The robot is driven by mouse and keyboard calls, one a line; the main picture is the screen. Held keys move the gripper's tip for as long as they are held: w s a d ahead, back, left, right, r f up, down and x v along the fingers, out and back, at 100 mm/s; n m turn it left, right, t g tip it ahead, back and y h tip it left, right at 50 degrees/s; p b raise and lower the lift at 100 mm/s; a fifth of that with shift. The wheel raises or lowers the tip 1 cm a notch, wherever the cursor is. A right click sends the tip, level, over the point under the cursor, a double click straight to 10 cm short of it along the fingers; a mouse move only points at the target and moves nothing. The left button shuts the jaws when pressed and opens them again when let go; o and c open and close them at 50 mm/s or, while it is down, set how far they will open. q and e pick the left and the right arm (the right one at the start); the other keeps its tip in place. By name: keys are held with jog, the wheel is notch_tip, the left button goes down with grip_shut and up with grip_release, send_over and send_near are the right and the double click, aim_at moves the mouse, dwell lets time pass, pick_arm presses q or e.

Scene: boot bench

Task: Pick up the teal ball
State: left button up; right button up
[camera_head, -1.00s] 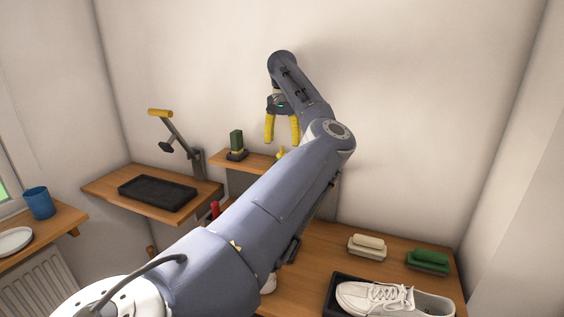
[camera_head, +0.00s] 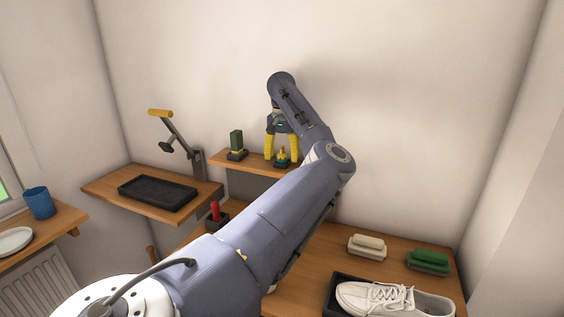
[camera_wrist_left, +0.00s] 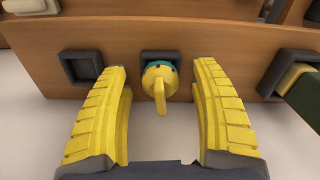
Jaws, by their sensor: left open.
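The teal ball (camera_wrist_left: 174,64) shows in the left wrist view as a teal rim around a yellow top with a yellow tab. It sits in a dark square holder (camera_wrist_left: 147,55) on the wooden shelf (camera_wrist_left: 125,40). In the head view the ball (camera_head: 282,158) is small, at the shelf's right part. My left gripper (camera_head: 281,150) points down over it with its yellow fingers apart. In the left wrist view the open fingers (camera_wrist_left: 160,72) are on either side of the ball, with visible gaps. My right gripper is not in view.
An empty square holder (camera_wrist_left: 82,66) is left of the ball in the wrist view. A tall green block (camera_head: 236,139) stands on the shelf, left of my gripper in the head view. A wall is behind. White shoe (camera_head: 375,298) and brushes lie on the lower bench.

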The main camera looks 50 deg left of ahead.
pick_arm(q)
jog(key=shift+c, duration=0.3)
jog(key=c, duration=1.2)
jog(key=shift+r, duration=0.2)
